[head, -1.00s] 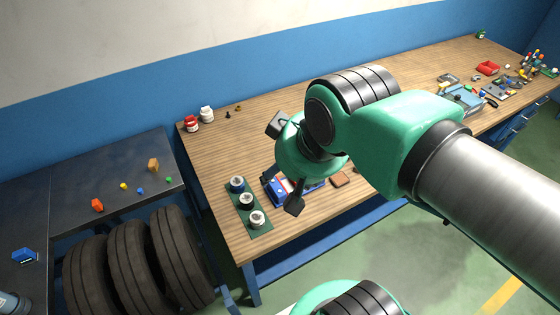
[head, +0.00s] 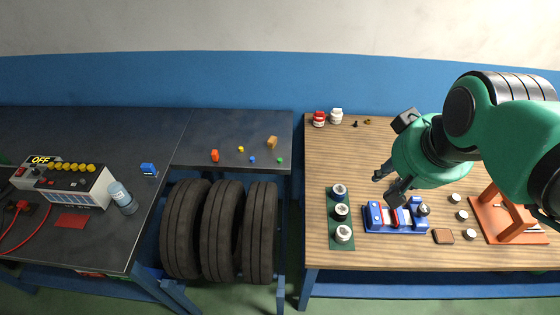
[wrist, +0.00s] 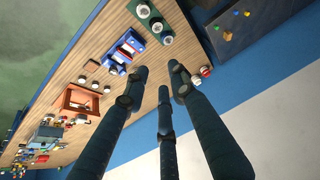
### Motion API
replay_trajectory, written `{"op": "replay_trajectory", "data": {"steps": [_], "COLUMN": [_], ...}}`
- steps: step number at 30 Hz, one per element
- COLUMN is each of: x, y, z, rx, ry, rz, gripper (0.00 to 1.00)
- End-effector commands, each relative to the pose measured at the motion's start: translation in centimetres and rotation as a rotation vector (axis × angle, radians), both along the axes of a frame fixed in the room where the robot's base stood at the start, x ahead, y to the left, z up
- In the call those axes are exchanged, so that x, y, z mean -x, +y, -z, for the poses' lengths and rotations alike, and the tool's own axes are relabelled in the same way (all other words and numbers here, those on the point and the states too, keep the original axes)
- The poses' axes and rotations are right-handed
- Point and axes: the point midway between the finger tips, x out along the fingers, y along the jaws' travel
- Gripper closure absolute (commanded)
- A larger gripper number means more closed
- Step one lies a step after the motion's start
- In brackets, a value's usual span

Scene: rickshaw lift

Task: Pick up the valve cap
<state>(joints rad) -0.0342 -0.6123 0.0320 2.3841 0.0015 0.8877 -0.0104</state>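I cannot pick out the valve cap with certainty. Two tiny items, one black (head: 355,124) and one brownish (head: 367,121), lie at the back of the wooden bench, right of the red and white bottles, and are too small to identify. My gripper (head: 386,184) hangs above the wooden bench, close to the blue fixture (head: 377,218) with red and white parts in the head view. In the wrist view my gripper's dark fingers (wrist: 158,80) are spread apart with nothing between them. The blue fixture also shows there (wrist: 126,50).
Three round parts stand on a green mat (head: 333,237) left of the fixture. A brown block (head: 443,236), several small cylinders and an orange stand (head: 490,226) lie right. Red (head: 319,119) and white (head: 336,116) bottles stand behind.

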Motion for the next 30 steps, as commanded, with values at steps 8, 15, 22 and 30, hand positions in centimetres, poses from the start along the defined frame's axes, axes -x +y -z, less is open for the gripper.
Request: {"op": "replay_trajectory", "data": {"steps": [8,15,22,30], "x": [-7.0,-12.9,-18.7,-25.1], "y": [2.0,4.1,6.4,9.7], "z": [-0.3,0.6,2.4,5.9], "rx": [0.005,0.011,0.018,0.026], "ry": [0.048,0.088,0.124,0.168], "rz": [-0.048,-0.090,-0.130,-0.176], "gripper": [0.75,0.75,0.75,0.75]}}
